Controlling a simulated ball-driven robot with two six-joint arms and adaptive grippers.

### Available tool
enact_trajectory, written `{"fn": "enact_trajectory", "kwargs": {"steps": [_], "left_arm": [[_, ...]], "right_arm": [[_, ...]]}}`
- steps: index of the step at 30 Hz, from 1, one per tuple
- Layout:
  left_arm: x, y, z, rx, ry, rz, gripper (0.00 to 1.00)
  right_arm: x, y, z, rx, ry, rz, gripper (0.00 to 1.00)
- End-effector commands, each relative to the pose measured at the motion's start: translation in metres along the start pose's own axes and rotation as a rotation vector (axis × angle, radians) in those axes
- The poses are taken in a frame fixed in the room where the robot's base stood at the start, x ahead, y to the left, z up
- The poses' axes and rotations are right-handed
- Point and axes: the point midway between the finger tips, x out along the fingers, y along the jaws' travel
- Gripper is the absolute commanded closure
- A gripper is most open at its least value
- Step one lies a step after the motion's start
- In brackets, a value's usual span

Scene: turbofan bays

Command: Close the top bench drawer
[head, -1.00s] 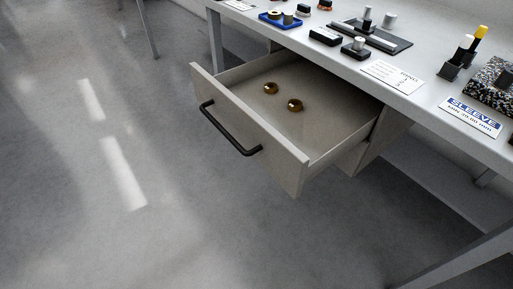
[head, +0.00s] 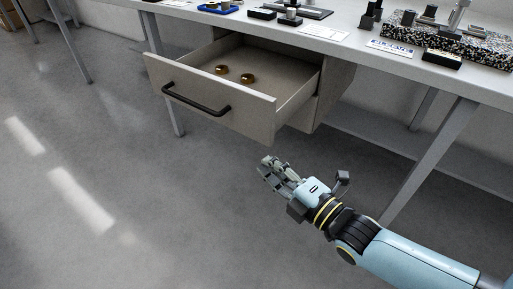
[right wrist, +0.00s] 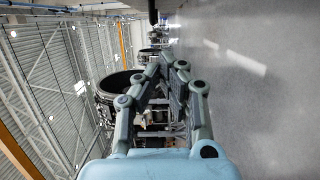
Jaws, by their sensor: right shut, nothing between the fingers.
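The top bench drawer (head: 215,105) is pulled out from under the workbench, with a black bar handle (head: 196,101) on its front. Two brass-coloured round parts lie inside it, one (head: 221,70) beside the other (head: 247,78). My right gripper (head: 268,165) is in front of and below the drawer's right front corner, apart from it. Its fingers are shut and empty; they also show in the right wrist view (right wrist: 172,62). The drawer does not clearly show in the right wrist view. My left gripper is not in view.
The workbench top (head: 350,58) carries a blue tray (head: 217,9), black blocks, labels and a speckled block (head: 455,40). A bench leg (head: 430,160) stands to the right of the drawer. The floor in front is clear.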

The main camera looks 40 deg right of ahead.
Motion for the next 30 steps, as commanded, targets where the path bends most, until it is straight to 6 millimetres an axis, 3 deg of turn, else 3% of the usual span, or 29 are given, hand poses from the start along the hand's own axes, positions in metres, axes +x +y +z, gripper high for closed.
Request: {"fn": "enact_trajectory", "kwargs": {"steps": [5,15,21,30], "left_arm": [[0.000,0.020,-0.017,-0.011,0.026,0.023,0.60],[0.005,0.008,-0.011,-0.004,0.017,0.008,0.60],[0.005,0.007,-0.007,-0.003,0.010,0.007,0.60],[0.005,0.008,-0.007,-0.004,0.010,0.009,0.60]], "right_arm": [[0.025,0.002,0.000,0.001,-0.001,0.003,1.00],[0.098,0.000,0.000,0.003,-0.002,0.000,1.00],[0.104,-0.001,0.028,0.000,-0.001,-0.003,1.00],[0.107,0.000,0.039,0.003,-0.001,-0.002,1.00]]}}
